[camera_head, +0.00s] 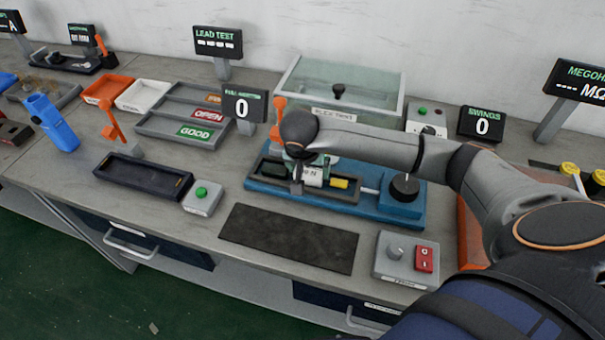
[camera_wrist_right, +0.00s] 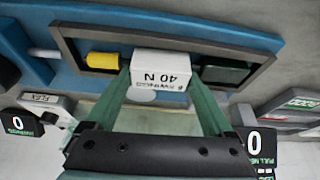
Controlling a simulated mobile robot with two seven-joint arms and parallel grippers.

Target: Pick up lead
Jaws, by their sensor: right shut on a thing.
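My right gripper (camera_head: 312,168) is over the blue fixture (camera_head: 265,187) on the bench. In the right wrist view its two green fingers (camera_wrist_right: 160,80) stand on either side of a white block (camera_wrist_right: 162,66) marked "40 N", shut on it. The block sits within the fixture's dark frame (camera_wrist_right: 230,48), between a yellow piece (camera_wrist_right: 103,60) and a dark green piece (camera_wrist_right: 225,72). The yellow piece also shows in the head view (camera_head: 339,183). I cannot make out a separate lead cable. My left gripper is not in view.
A clear-sided box (camera_head: 340,85) stands behind the fixture. A dark mat (camera_head: 290,238) and a switch box (camera_head: 406,260) lie in front. Sorting trays (camera_head: 185,130), a black tray (camera_head: 140,177) and a green-button box (camera_head: 203,198) are to the left.

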